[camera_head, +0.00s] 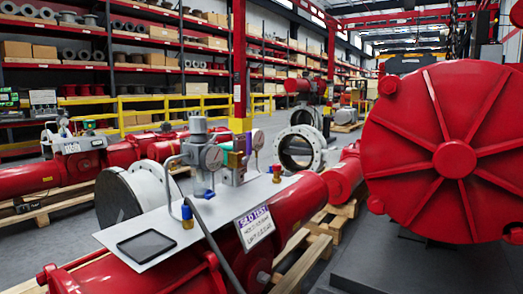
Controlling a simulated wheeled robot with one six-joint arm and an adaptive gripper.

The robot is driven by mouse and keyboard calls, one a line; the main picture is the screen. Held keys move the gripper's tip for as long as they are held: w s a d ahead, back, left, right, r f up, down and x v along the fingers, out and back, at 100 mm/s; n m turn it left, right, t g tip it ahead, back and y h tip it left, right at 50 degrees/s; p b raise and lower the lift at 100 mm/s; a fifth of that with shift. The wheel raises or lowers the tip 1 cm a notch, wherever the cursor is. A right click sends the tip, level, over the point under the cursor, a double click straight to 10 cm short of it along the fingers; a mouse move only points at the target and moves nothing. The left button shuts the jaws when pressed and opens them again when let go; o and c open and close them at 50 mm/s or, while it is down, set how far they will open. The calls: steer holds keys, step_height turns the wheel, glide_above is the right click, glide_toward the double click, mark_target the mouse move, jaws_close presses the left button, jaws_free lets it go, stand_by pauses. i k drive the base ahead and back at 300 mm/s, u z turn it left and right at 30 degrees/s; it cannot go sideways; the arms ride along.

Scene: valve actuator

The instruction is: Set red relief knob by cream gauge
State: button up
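A light grey panel (160,232) on top of a red actuator carries the fittings. A small red knob (277,169) with a brass-coloured lower part stands near the panel's right end. A round pale-faced gauge (213,157) sits on a grey regulator body (197,142) near the middle. A second round gauge (257,139) stands farther right, just up and left of the red knob. Both dials are too small to read, and I cannot tell which is cream. My gripper is not in view.
A blue knob (187,212) on a brass fitting stands near the panel's front. A dark tablet (147,246) lies flat at the front left. A printed sign (254,226) hangs at the right edge. A large red ribbed disc (450,150) fills the right side. Grey tubing crosses the panel.

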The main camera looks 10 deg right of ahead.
mark_target(276, 168)
steer(key=u, duration=0.15)
steer(key=i, duration=0.85)
steer(key=z, duration=0.45)
